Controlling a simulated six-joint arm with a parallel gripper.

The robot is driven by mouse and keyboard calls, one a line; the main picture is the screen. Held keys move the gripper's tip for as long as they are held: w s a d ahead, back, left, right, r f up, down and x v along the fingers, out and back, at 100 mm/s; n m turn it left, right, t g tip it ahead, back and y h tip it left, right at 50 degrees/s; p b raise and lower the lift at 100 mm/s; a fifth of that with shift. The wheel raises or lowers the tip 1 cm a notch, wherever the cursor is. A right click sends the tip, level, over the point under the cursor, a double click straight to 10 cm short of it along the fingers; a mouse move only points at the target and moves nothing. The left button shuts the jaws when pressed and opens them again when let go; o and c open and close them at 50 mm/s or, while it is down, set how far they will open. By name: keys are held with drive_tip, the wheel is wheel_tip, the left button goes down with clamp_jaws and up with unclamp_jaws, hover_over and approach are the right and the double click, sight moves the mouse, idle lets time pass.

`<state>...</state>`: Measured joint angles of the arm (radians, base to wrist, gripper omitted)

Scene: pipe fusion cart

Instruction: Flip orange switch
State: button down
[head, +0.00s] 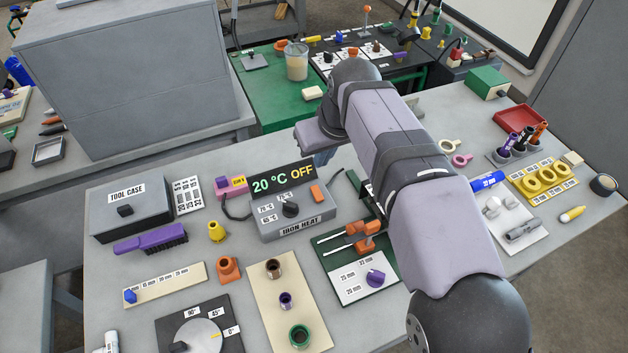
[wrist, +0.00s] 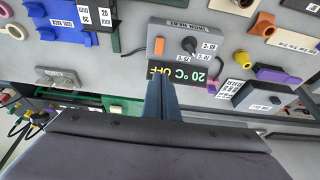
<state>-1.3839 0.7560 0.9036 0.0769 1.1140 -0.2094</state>
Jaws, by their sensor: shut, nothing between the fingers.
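The orange switch (head: 317,194) sits on the right part of the grey iron heat box (head: 285,228). It also shows in the wrist view (wrist: 159,46), on the box's upside-down panel. The box has a black knob (head: 290,210) and a display (head: 283,178) reading "20 °C OFF". My gripper (head: 323,157) is shut and empty, behind and above the box, partly hidden by my arm in the head view. In the wrist view its blue-grey fingers (wrist: 159,80) are together, overlapping the display's edge in the picture; I cannot tell whether they touch it.
A tool case (head: 131,208) and purple brush (head: 150,239) lie left of the box. A green board with orange-handled tools (head: 368,238) is to its right. A pink-purple block (head: 231,184) with a cable sits beside the box. My arm covers the right-centre of the table.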

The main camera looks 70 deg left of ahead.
sight(314, 190)
drive_tip(key=shift+f, duration=0.1)
drive_tip(key=p+x, duration=0.5)
drive_tip(key=x, duration=0.8)
drive_tip(key=shift+d+f, duration=0.15)
drive_tip(key=shift+f, duration=0.1)
drive_tip(key=shift+f+p, duration=0.25)
drive_tip(key=shift+p, duration=0.05)
